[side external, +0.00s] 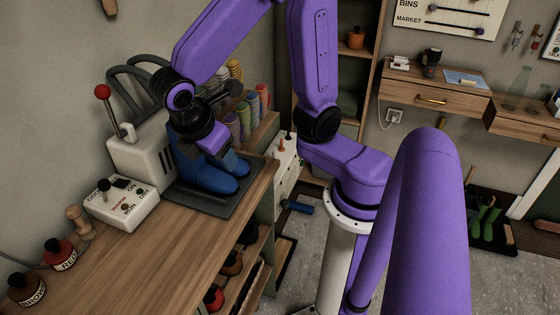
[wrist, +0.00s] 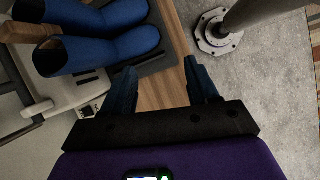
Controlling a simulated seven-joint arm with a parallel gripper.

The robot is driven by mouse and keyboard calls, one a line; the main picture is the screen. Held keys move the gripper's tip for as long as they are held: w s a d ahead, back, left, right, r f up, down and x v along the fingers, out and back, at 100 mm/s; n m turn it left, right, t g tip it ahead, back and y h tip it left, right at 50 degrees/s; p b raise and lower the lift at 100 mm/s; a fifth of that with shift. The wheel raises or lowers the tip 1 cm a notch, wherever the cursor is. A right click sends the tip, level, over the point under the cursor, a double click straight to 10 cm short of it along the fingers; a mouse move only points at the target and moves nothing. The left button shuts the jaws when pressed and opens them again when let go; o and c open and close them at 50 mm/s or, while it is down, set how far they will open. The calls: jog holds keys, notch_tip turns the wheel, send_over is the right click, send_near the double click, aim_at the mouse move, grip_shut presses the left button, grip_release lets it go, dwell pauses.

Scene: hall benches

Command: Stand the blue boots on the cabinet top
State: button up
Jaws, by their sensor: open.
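The blue boots (side external: 207,177) stand side by side on a dark tray (side external: 243,197) on the wooden cabinet top (side external: 150,262). In the wrist view the boots (wrist: 110,45) lie to the left of my fingers, their toes pointing right. My gripper (side external: 232,160) is just above and beside the boots in the side view, partly covering them. In the wrist view my gripper (wrist: 161,76) has its two fingers well apart with nothing between them. The fingers show over the strip of wood and the floor. The boots' upper shafts are partly hidden by my arm.
A grey machine (side external: 142,150) with a red-knobbed lever stands behind the boots, beside a white control box (side external: 125,203). Several coloured rolls (side external: 245,112) sit on a rack behind. Bottles (side external: 60,254) stand at left. The front of the wooden top is clear.

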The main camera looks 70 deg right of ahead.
jog(key=s+d+m+y, duration=0.1)
jog(key=s+y, duration=0.2)
jog(key=s, duration=0.3)
jog(key=s+d+f+m+y, duration=0.1)
jog(key=s+d+y, duration=0.1)
jog(key=s, duration=0.4)
jog(key=shift+s+m+y, duration=0.15)
jog(key=shift+m+y, duration=0.15)
jog(key=shift+y, duration=0.1)
jog(key=w+d+r+m+t, duration=0.2)
jog(key=w+d+r+m, duration=0.2)
jog(key=w+r+m, duration=0.4)
jog(key=w+d+r+m+t, duration=0.2)
jog(key=w+d+r+m, duration=0.35)
jog(key=w, duration=0.45)
jog(key=shift+n, duration=0.45)
jog(key=x, duration=1.5)
jog(key=shift+s+f, duration=0.15)
jog(key=shift+s, duration=0.05)
jog(key=shift+x, duration=0.8)
jog(key=shift+w, duration=0.1)
grip_shut()
